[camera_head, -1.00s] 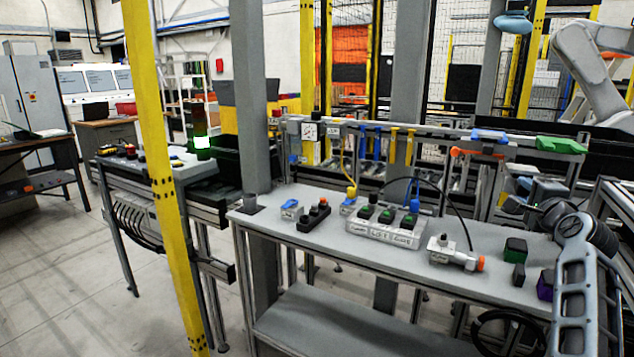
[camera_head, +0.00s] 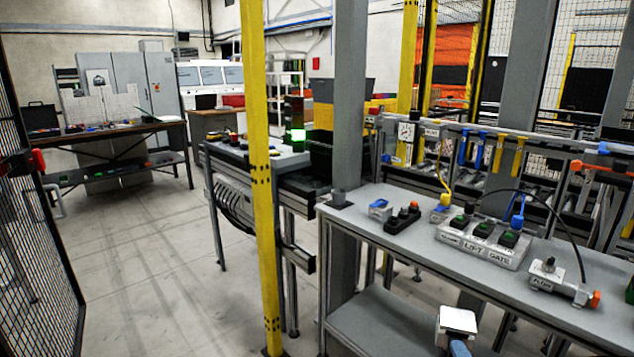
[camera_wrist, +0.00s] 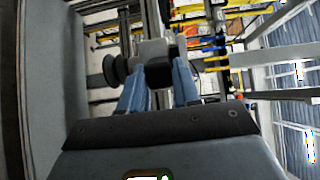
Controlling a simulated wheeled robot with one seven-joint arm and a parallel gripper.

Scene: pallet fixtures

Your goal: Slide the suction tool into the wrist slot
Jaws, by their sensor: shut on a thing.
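In the wrist view, the blue fingers of my gripper (camera_wrist: 157,68) are shut on the suction tool (camera_wrist: 153,49). The tool has a grey block body with a dark ribbed cup (camera_wrist: 115,70) sticking out to the left. In the head view, a pale-topped block (camera_head: 457,320) with a blue part under it shows at the bottom edge. It looks like the held tool and a finger, but I cannot be sure. I cannot make out the wrist slot in either view.
A grey workbench (camera_head: 412,228) bears a LIFT GATE button box (camera_head: 482,252), small switches and a valve-like fitting (camera_head: 558,282). A yellow post (camera_head: 258,150) and a grey column (camera_head: 349,110) stand left of it. A mesh fence (camera_head: 35,230) is at far left. Floor between is clear.

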